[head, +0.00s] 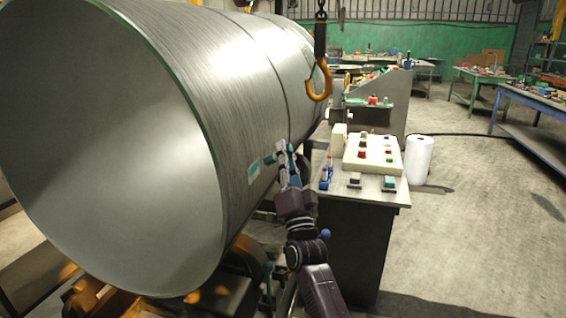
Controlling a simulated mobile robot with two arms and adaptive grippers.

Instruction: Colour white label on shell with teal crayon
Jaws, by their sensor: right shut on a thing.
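The shell (215,75) is a large grey metal cylinder that fills the left half of the head view, its open round end towards me. A small label (254,170) sits on its right side, showing teal and pale areas. My right gripper (280,154) is just right of the label, close to the shell wall. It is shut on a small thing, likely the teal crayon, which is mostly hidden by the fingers. I cannot tell whether its tip touches the label. My left gripper is not in view.
A control desk (372,155) with coloured buttons stands right of my right arm. An orange hook (319,82) hangs above, near the shell. A white roll (418,160) stands on the floor behind the desk. Workbenches (535,105) line the back right; the right floor is mostly clear.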

